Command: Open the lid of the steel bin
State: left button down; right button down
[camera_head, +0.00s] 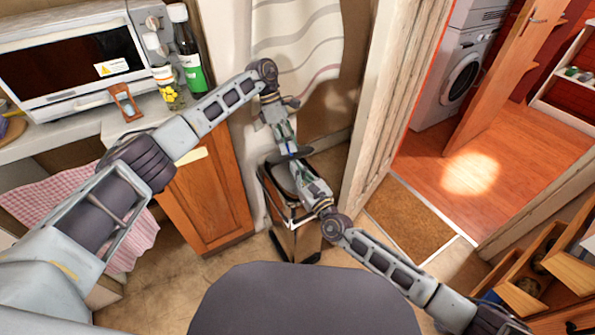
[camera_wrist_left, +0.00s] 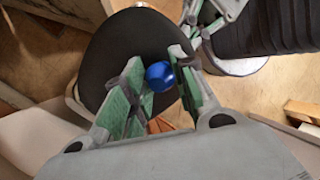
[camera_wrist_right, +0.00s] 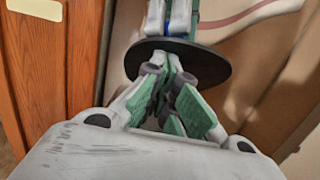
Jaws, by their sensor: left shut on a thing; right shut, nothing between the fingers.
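The steel bin (camera_head: 300,241) stands on the floor between the wooden cabinet and the door frame. Its dark round lid (camera_head: 300,156) is held up above the bin, and its broad face fills much of the left wrist view (camera_wrist_left: 108,50). My left gripper (camera_head: 287,146) is shut on the lid's blue knob (camera_wrist_left: 160,75). My right gripper (camera_head: 298,172) is shut and empty, close below the lid and over the bin top. In the right wrist view its fingers (camera_wrist_right: 170,90) overlap the lid (camera_wrist_right: 205,68); I cannot tell whether they touch it. My right gripper hides part of the bin's top.
A wooden cabinet (camera_head: 207,200) stands left of the bin, under a counter with a microwave (camera_head: 75,60) and bottles. A curtain (camera_head: 300,45) hangs behind. The door frame (camera_head: 378,110) is close on the right. Open drawers (camera_head: 545,265) stand at the lower right.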

pick_arm(q)
jog(key=shift+s+d+f, duration=0.15)
jog(key=shift+s+f, duration=0.05)
jog(key=c, duration=1.1)
grip_release()
jog(key=shift+w+r, duration=0.1)
jog(key=shift+r, duration=0.1)
jog(key=shift+r, duration=4.85)
